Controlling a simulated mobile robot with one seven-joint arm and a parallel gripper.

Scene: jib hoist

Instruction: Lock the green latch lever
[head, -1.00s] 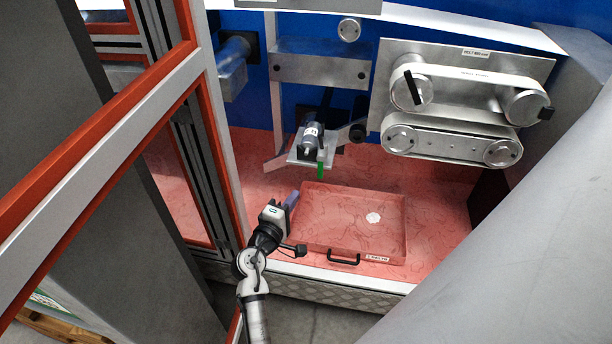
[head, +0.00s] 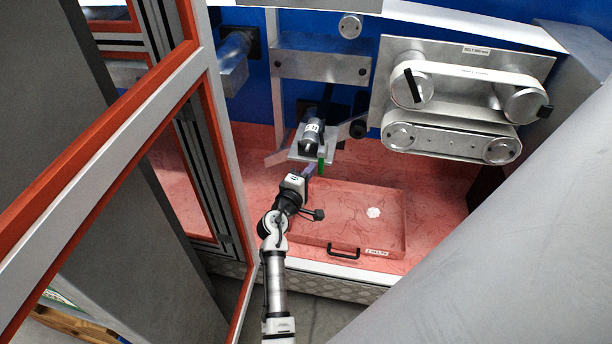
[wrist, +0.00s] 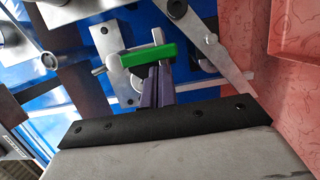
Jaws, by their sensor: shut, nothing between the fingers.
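The green latch lever (head: 321,164) hangs down at the front of a small metal bracket (head: 300,155) that carries a dark cylinder (head: 312,133). In the wrist view the green lever (wrist: 148,54) lies nearly level across the picture, just beyond my fingertips. My gripper (head: 308,172) is just below and left of the lever in the head view. Its purple fingers (wrist: 157,85) are shut with nothing between them. Their tips overlap the lever's lower edge in the wrist view; I cannot tell whether they touch it.
A red tray (head: 398,215) with a black handle (head: 343,252) lies to the right of my gripper. A belt unit (head: 460,95) is on the blue back wall at the right. An orange-framed door (head: 205,130) stands close on the left.

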